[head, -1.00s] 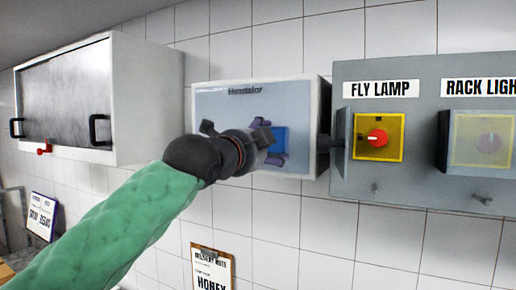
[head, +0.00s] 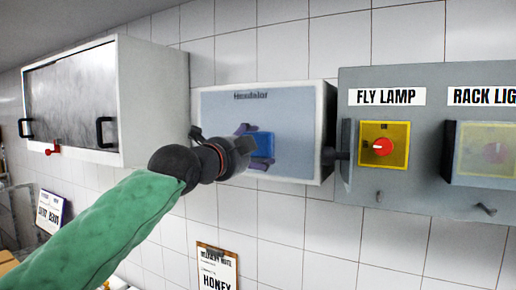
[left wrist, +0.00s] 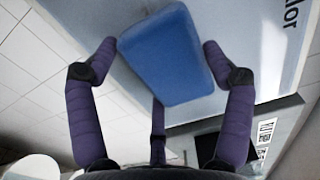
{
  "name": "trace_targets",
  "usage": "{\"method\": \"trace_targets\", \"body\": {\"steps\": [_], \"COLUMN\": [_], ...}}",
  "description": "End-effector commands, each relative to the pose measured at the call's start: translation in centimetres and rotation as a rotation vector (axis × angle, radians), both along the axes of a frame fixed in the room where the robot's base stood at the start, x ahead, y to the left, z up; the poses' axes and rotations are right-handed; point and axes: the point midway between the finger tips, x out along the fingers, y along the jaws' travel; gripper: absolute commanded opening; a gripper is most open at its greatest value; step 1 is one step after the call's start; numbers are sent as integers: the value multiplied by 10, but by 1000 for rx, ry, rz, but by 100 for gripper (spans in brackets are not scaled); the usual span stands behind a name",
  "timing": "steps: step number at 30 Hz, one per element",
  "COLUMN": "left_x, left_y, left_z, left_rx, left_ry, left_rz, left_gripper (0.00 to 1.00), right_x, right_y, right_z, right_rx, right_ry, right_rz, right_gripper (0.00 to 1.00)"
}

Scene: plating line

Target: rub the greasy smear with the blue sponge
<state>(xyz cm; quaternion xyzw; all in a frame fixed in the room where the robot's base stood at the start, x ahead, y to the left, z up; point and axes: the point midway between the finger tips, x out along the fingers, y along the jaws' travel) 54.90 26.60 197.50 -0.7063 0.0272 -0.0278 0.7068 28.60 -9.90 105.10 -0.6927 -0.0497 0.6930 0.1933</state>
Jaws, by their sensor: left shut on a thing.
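My left gripper (head: 252,147), with purple fingers, is shut on the blue sponge (head: 266,143). It holds the sponge at the pale blue-grey front of a wall-mounted box (head: 225,112), right of the middle. In the left wrist view the sponge (left wrist: 165,55) sits tilted between the fingers, in front of the same panel. I cannot tell for sure whether the sponge touches the panel. I make out no greasy smear on the bare part of the panel; the sponge and gripper hide some of it. My right gripper is not in view.
A wall cabinet (head: 154,95) with dark handles hangs at the left. A grey switch panel (head: 395,225) is right of the box, with a FLY LAMP switch (head: 383,146) and a covered switch (head: 490,150). A clipboard (head: 217,268) hangs below on the tiles.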

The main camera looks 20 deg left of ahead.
Motion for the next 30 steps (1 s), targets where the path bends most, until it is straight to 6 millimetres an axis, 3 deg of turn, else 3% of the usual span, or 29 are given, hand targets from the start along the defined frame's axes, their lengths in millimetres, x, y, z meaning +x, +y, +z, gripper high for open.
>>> {"method": "trace_targets", "body": {"steps": [11,30], "left_x": [2,5], "left_y": [22,57], "left_z": [0,0], "left_rx": [0,0], "left_ry": [1,0], "left_rz": [1,1], "left_gripper": [55,55], "right_x": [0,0], "right_y": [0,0], "right_z": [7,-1], "right_rx": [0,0], "right_ry": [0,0], "right_rz": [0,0], "right_gripper": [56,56]}}
